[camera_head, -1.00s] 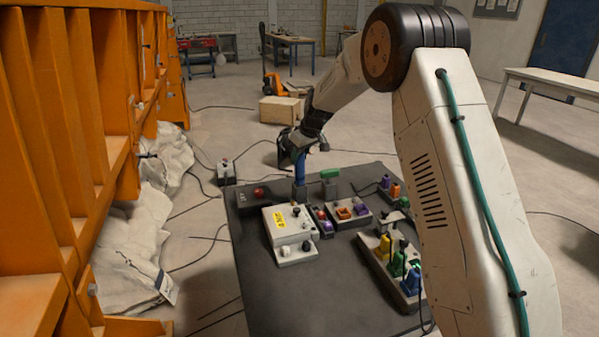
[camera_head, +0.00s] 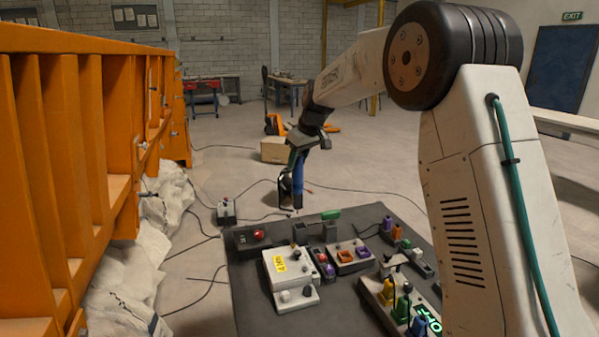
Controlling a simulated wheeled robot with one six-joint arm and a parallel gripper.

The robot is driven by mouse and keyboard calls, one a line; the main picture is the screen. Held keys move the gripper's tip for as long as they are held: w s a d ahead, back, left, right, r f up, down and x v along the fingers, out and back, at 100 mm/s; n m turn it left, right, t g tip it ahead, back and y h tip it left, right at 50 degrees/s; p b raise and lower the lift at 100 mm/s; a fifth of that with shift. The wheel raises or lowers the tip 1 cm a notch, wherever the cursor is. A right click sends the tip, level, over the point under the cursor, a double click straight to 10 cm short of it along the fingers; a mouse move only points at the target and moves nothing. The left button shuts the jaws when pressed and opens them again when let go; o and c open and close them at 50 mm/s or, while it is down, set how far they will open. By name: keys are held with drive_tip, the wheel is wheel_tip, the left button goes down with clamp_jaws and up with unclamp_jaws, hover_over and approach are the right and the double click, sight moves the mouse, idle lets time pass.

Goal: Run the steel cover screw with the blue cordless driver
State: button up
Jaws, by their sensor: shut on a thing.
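My gripper (camera_head: 303,146) is shut on the blue cordless driver (camera_head: 298,178). The driver hangs upright below the gripper, with a dark loop-like part beside it on the left and its thin tip pointing down. It appears above the far edge of the dark table and apart from the things on it. A white box with a yellow label (camera_head: 283,268) stands on the left part of the table, with small dark and light knobs on it. The steel cover screw is too small to make out for certain.
The dark table (camera_head: 252,300) also bears a black box with a red button (camera_head: 258,236), a green-topped block (camera_head: 331,215), an orange-and-purple tray (camera_head: 349,256) and a rack of coloured pieces (camera_head: 398,300). An orange steel frame (camera_head: 80,150) stands at left. Cables cross the floor.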

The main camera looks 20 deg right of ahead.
drive_tip(key=s+a+f, duration=0.1)
drive_tip(key=s, duration=0.6)
drive_tip(key=s+a+f, duration=0.1)
drive_tip(key=s+f, duration=0.1)
drive_tip(key=s, duration=0.6)
drive_tip(key=shift+a, duration=0.4)
drive_tip(key=shift+s, duration=0.1)
drive_tip(key=shift+f, duration=3.55)
